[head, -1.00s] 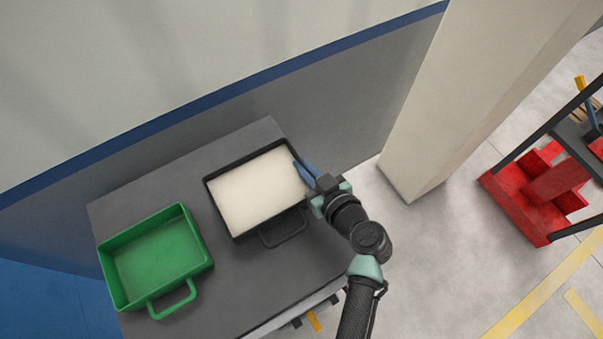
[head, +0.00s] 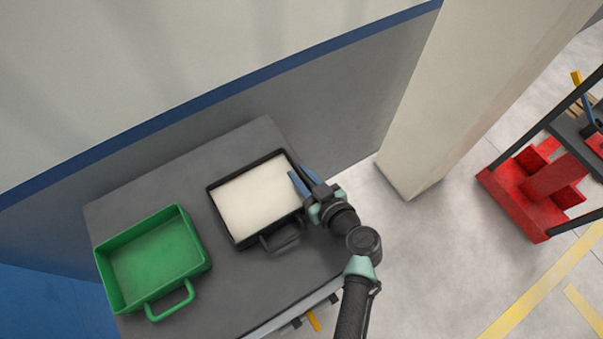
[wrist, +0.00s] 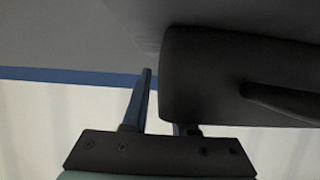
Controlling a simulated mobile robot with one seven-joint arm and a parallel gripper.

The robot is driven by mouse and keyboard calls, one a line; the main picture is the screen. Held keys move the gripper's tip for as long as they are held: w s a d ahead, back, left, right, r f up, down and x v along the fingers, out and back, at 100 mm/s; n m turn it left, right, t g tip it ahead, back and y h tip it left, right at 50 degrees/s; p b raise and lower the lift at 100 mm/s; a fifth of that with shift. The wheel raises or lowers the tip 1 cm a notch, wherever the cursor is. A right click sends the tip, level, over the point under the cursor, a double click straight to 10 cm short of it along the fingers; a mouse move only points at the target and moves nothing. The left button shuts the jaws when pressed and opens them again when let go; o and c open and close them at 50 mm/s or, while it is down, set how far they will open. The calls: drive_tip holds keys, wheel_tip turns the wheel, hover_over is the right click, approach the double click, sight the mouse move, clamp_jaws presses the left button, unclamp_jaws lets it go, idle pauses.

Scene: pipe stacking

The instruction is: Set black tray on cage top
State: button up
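The black tray (head: 236,240), with a white inner floor, lies flat on a dark grey worktop (head: 150,190). Its looped handle faces the front of the worktop. My gripper (head: 301,179) is at the tray's right side, with its two blue fingers apart near the right rim. In the wrist view the dark tray wall (wrist: 200,75) is close. One finger (wrist: 143,100) shows beside it, and the other is mostly hidden behind it. I cannot tell whether the fingers touch the tray. No cage is clearly recognisable.
A green tray (head: 109,272) with a handle stands left of the black tray. A wall runs behind the worktop and a pale pillar (head: 430,120) stands to the right. A red-based frame with black posts (head: 530,190) is farther right, with clear floor before it.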

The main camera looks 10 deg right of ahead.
drive_tip(key=shift+o, duration=0.2)
drive_tip(key=shift+r+p, duration=0.25)
drive_tip(key=shift+p, duration=0.05)
drive_tip(key=shift+s+d, duration=0.1)
drive_tip(key=shift+s, duration=0.25)
drive_tip(key=b+v, duration=0.3)
drive_tip(key=v, duration=0.8)
drive_tip(key=shift+s+r, duration=0.1)
drive_tip(key=shift+r, duration=0.05)
